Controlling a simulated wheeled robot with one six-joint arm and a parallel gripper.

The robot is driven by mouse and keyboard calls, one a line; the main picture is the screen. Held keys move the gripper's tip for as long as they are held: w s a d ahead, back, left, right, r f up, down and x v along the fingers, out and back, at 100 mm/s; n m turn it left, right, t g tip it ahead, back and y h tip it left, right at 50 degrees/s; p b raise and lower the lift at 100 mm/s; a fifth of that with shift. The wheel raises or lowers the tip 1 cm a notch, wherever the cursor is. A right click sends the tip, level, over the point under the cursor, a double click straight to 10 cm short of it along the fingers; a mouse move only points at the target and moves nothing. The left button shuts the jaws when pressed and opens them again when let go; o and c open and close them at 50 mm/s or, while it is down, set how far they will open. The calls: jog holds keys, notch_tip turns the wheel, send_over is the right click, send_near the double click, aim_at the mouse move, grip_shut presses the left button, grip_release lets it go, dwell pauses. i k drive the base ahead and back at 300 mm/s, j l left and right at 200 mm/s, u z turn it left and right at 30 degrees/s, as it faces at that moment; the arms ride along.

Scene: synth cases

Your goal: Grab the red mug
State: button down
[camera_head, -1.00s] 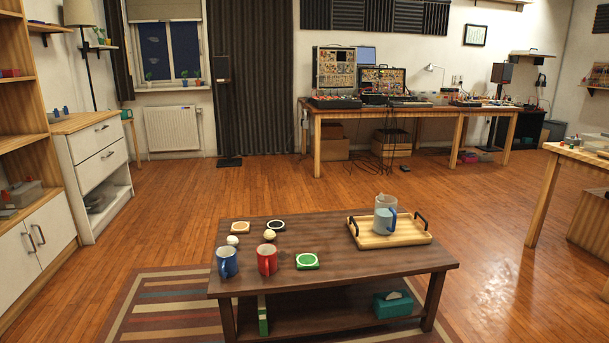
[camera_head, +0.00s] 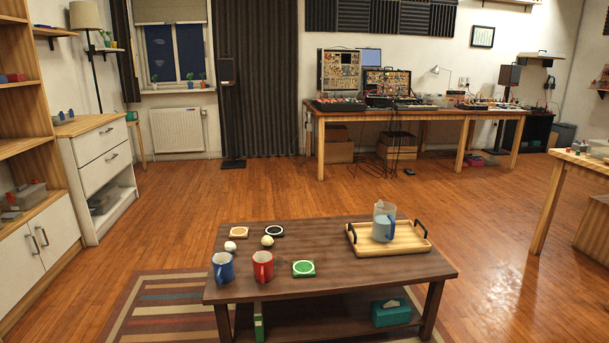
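The red mug (camera_head: 264,267) stands upright on the dark wooden coffee table (camera_head: 345,277), near its front left edge. Its handle faces the front. A blue mug (camera_head: 223,268) stands just to its left, and a green coaster (camera_head: 303,268) lies to its right. My gripper is not in view.
A wooden tray (camera_head: 410,243) with black handles holds a clear pitcher (camera_head: 384,222) at the table's right. Two small pale balls (camera_head: 230,246) and two more coasters (camera_head: 239,232) lie behind the mugs. A teal tissue box (camera_head: 391,312) sits on the lower shelf. Open floor (camera_head: 290,195) lies behind the table.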

aim_at(263, 260)
jog(key=i+j+u, duration=0.25)
jog(key=i, duration=0.2)
jog(key=i+j+u, duration=0.3)
jog(key=i, duration=0.2)
jog(key=i+u, duration=0.25)
jog(key=i, duration=0.25)
